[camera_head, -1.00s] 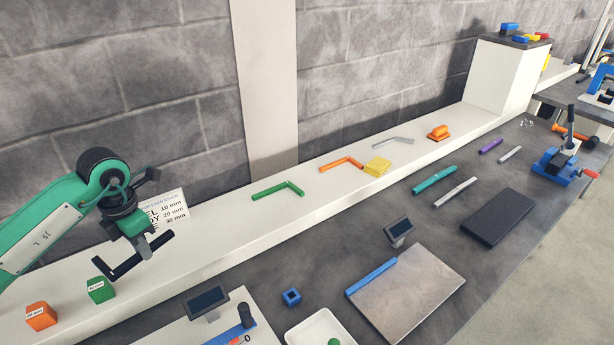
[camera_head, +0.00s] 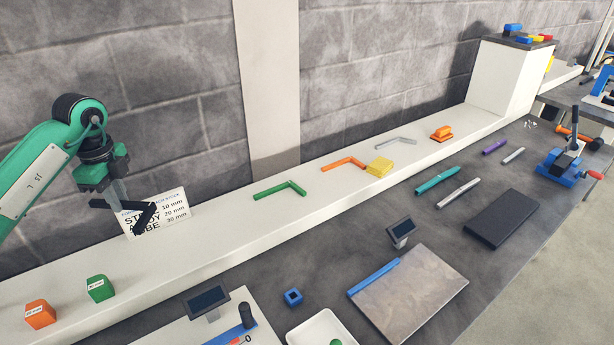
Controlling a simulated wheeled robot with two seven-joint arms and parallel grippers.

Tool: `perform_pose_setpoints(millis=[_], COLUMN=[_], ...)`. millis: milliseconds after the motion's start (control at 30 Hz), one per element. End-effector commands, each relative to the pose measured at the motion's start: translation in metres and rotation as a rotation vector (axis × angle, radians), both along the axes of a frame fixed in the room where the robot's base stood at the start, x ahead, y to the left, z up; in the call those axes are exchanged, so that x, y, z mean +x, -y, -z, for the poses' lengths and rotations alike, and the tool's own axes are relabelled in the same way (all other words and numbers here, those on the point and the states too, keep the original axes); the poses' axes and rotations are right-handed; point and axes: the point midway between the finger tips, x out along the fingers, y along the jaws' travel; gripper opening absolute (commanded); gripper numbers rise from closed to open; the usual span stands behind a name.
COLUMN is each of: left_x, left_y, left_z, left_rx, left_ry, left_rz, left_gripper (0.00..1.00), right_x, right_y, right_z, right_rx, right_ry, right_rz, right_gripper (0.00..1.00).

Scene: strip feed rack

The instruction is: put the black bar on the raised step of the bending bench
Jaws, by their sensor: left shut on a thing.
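The black bar (camera_head: 145,217) is bent into an angle and hangs in the air at the left, in front of a printed card. My left gripper (camera_head: 118,194) is shut on it, above the white raised step (camera_head: 225,228) that runs along the wall. A bent green bar (camera_head: 279,190), a bent orange bar (camera_head: 344,162) and a bent grey bar (camera_head: 396,142) lie on the step, farther right. My right gripper is out of view.
The printed card (camera_head: 172,207) stands on the step behind the black bar. A green block (camera_head: 100,288) and an orange block (camera_head: 40,314) sit at the step's left end. A yellow block (camera_head: 379,166) is beside the orange bar. The step is bare between card and green bar.

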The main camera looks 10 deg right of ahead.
Motion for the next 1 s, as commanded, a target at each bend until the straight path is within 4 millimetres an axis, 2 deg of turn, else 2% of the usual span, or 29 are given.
perform_pose_setpoints(millis=[200,400,667,767,867,1000], left_x=[0.011,0.016,0.017,0.017,0.016,0.016], left_y=[-0.009,-0.013,-0.015,-0.014,-0.014,-0.013], left_z=[-0.015,-0.022,-0.023,-0.018,-0.005,0.023], left_rx=[-0.001,-0.003,-0.002,-0.002,-0.002,-0.002], left_ry=[-0.001,-0.004,-0.005,-0.007,-0.009,-0.011], left_rz=[-0.397,-0.608,-0.662,-0.660,-0.658,-0.658], left_gripper=[0.00,0.00,0.00,0.00,0.00,0.00], right_x=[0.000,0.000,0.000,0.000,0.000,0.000], right_y=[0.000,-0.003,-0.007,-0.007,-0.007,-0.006], right_z=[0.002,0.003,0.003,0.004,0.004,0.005], right_rx=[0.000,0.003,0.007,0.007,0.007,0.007], right_ry=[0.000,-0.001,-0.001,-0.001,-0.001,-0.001], right_rz=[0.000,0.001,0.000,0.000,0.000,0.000], right_gripper=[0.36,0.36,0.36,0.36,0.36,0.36])
